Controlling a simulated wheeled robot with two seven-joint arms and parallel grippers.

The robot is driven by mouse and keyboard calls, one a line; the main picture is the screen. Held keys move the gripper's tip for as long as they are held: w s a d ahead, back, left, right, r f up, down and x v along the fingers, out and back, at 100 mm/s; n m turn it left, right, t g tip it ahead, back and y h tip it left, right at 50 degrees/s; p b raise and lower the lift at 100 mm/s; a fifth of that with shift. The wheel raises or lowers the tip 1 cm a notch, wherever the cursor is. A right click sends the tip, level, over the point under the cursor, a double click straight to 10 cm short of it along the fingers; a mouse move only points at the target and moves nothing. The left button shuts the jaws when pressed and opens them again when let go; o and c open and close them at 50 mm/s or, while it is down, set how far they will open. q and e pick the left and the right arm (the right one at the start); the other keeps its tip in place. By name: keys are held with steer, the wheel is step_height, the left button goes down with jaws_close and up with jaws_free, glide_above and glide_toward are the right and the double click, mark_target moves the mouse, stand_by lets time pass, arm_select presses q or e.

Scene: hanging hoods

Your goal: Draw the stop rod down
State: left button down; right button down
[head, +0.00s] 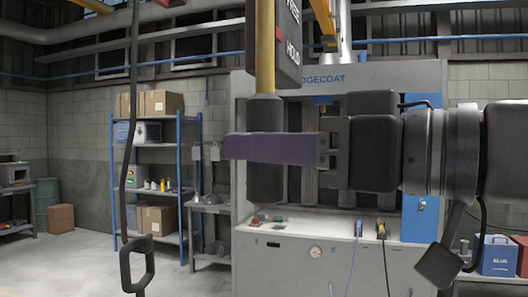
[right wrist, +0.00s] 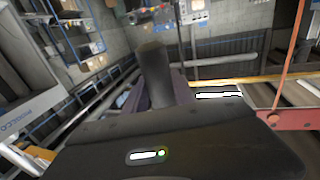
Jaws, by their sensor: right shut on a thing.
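The stop rod (head: 264,60) is a yellow rod hanging from above, with a thick black grip (head: 265,185) at its lower end. It hangs upright in the middle of the head view, and its top is out of the frame. My right gripper (head: 262,147), with purple fingers, comes in from the right and is shut around the black grip. In the right wrist view the dark grip (right wrist: 155,72) stands between the purple fingers. A dark sign (head: 289,40) with the words FREE and HOLD hangs beside the rod. My left gripper is not in view.
A black cable with a loop handle (head: 137,262) hangs at the left. Behind stands a grey cabinet (head: 395,70) with a bench ledge and small tools. A blue shelf (head: 155,117) with boxes stands against the wall. The floor at lower left is clear.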

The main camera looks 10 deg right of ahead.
steer(key=shift+w+a+f, duration=0.1)
steer(key=shift+f, duration=0.2)
steer(key=c, duration=1.5)
jaws_free()
steer(key=o, duration=0.5)
steer(key=shift+c, duration=0.2)
steer(key=shift+r, duration=0.1)
steer(key=b+v, duration=0.1)
steer(key=v, duration=0.7)
steer(key=shift+b, duration=0.3)
